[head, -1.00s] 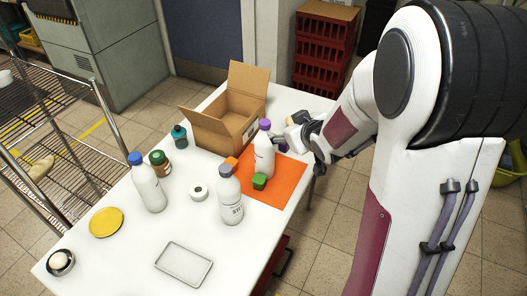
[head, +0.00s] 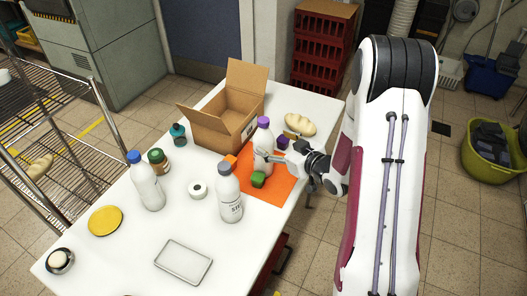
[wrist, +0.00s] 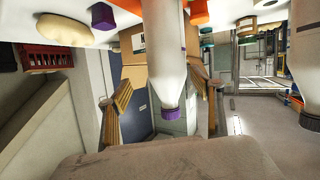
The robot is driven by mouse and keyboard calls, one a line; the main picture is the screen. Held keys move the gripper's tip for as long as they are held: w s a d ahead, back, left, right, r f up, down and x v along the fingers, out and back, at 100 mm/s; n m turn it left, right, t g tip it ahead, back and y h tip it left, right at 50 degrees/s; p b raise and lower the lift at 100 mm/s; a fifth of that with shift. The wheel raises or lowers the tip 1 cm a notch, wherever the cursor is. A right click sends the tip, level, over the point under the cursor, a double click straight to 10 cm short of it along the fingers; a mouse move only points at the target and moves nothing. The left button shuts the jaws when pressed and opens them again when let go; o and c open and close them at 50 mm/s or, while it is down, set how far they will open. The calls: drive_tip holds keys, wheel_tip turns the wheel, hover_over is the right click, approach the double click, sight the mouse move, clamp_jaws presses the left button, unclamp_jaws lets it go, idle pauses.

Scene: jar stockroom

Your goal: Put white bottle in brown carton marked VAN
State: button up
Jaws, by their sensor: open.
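A white bottle with a purple cap (head: 262,142) stands upright on an orange mat (head: 272,190). My gripper (head: 274,157) is low at its right side. In the wrist view the picture is upside down, and the bottle (wrist: 165,60) hangs between the spread fingers of my gripper (wrist: 163,98); I cannot tell whether they touch it. Two other white bottles stand on the table: one with a grey cap (head: 230,200) and one with a blue cap (head: 150,187). An open brown carton (head: 218,137) stands behind the mat; its marking is not readable.
Green (head: 258,179) and purple (head: 283,142) blocks are close to the gripper. A bread loaf (head: 300,125) lies at the back right.

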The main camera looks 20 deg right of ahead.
sight(270, 149)
drive_tip(key=shift+s+a+f+t+y, duration=0.1)
drive_tip(key=shift+s+f+t+y, duration=0.15)
drive_tip(key=shift+f, duration=0.3)
drive_tip(key=shift+s+a+f+t+y, duration=0.1)
drive_tip(key=shift+f+y, duration=0.25)
drive_tip(key=shift+f, duration=0.15)
drive_tip(key=shift+s+f+t+y, duration=0.35)
drive_tip(key=shift+f+y, duration=0.05)
drive_tip(key=shift+s+d+t+y, duration=0.3)
drive_tip(key=shift+s+t+y, duration=0.1)
drive_tip(key=shift+s+t, duration=0.45)
drive_tip(key=shift+w, duration=0.1)
drive_tip(key=shift+x, duration=1.25)
drive_tip(key=shift+w, duration=0.1)
drive_tip(key=shift+x, duration=2.55)
drive_tip(key=shift+r, duration=0.15)
